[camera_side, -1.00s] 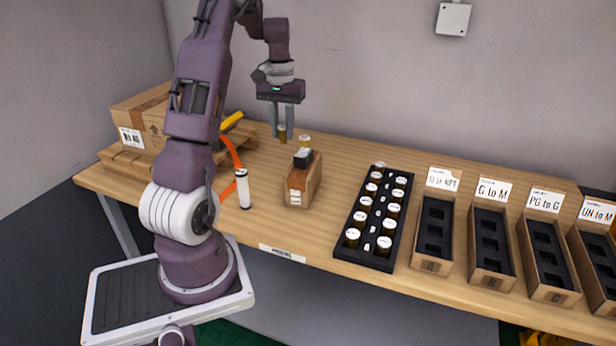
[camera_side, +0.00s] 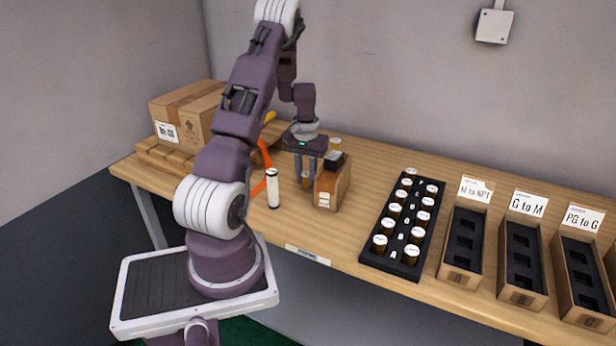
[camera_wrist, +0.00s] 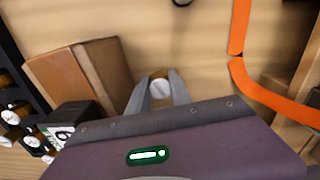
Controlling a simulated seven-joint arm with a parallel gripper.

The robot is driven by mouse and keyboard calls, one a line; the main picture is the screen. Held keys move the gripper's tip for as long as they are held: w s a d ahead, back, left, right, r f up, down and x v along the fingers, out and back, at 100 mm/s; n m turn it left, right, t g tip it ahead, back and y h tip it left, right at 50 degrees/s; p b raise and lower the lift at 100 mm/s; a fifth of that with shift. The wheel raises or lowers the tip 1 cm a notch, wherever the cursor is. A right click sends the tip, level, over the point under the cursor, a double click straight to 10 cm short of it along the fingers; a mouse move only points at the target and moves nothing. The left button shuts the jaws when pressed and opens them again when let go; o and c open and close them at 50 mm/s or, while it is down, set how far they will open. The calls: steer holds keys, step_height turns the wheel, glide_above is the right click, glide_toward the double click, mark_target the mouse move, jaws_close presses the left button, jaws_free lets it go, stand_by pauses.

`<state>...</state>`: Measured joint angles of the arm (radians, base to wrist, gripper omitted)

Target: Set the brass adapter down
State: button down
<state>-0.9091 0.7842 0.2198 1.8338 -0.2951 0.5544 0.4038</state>
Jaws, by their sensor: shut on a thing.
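The brass adapter (camera_side: 306,183) is a small brass cylinder with a pale top, held between the fingertips of my gripper (camera_side: 306,176). In the wrist view the adapter (camera_wrist: 160,89) shows upright between the two grey fingers (camera_wrist: 160,94), with its round pale top facing the camera. My gripper is shut on it, low over the wooden table (camera_side: 345,228), just left of a small cardboard box (camera_side: 332,185). I cannot tell whether the adapter's bottom touches the table.
A black device (camera_side: 334,160) tops the small box. A white cylinder (camera_side: 272,188) stands in front left; orange strapping (camera_side: 262,155) lies behind it. Another capped cylinder (camera_side: 335,144) stands behind the box. A black tray (camera_side: 398,262) of capped cylinders and labelled bins (camera_side: 462,270) are to the right.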

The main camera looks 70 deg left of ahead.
steer(key=shift+f, duration=0.25)
steer(key=c, duration=1.2)
jaws_free()
